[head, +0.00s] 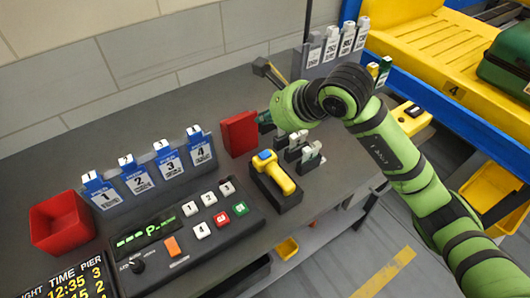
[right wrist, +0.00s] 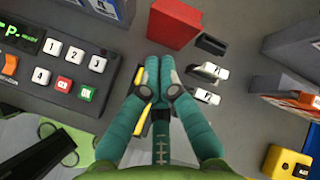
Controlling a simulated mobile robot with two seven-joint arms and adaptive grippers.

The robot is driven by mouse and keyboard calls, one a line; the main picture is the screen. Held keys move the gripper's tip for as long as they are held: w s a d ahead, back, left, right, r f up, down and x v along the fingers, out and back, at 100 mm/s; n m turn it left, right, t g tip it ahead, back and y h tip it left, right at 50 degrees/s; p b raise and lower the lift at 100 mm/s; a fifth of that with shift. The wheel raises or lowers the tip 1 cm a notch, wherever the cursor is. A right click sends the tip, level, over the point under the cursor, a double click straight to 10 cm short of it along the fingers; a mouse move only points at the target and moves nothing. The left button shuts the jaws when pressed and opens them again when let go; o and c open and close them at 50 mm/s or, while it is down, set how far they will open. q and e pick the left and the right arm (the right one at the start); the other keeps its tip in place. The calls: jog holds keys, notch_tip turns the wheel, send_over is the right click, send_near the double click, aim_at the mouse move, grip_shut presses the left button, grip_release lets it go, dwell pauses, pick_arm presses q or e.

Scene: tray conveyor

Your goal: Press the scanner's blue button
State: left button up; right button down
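The yellow scanner (head: 278,173) lies in a dark holder on the grey counter, with its blue button (head: 264,155) on its upper end. My right gripper (head: 264,118) is beyond the button in the head view, beside the red block, mostly hidden by its own arm. In the right wrist view, the teal fingers of my right gripper (right wrist: 159,62) are together at the tips, with nothing seen between them. They cover most of the scanner; only yellow slivers (right wrist: 140,74) show beside them, and the button is hidden there. My left gripper is not in view.
A red block (head: 239,133) stands behind the scanner. Several small white-topped items (head: 309,157) stand to its right. A control panel (head: 187,232) with numbered buttons lies to its left. A red bin (head: 62,222) and blue numbered cards (head: 139,179) are farther left.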

aim_at(267, 157)
jog(key=shift+f, duration=0.15)
notch_tip(267, 157, down, 8)
jog(key=b, duration=0.4)
jog(key=shift+b, duration=0.4)
jog(key=shift+f+b, duration=0.3)
jog(key=shift+b, duration=0.1)
dwell(0.9)
jog(key=shift+f+b, duration=0.4)
jog(key=shift+b, duration=0.2)
jog(key=shift+f+b, duration=0.45)
dwell(0.5)
jog(key=shift+r, duration=0.15)
jog(key=shift+r+p, duration=0.35)
jog(key=shift+r, duration=0.35)
jog(key=shift+r, duration=0.1)
